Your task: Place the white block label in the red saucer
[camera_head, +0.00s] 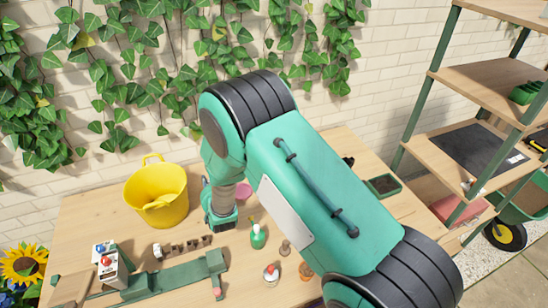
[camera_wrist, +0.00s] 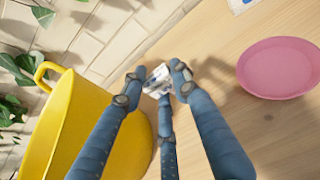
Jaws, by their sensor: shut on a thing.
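My gripper (camera_wrist: 157,82) is shut on the white block label (camera_wrist: 157,76), a small white piece with dark marks held between the fingertips in the wrist view. The red saucer (camera_wrist: 282,68) looks pink there and lies on the wooden table to the right of the fingers, apart from them. Its visible inside looks empty. In the head view the saucer (camera_head: 244,191) shows only in part beside my arm. My fingertips and the label cannot be made out in the head view.
A yellow bucket (camera_head: 157,194) stands left of my arm and also fills the left of the wrist view (camera_wrist: 60,125). A green bottle (camera_head: 258,236) and small pots are in front. A brick wall with ivy is behind; shelves (camera_head: 480,80) stand right.

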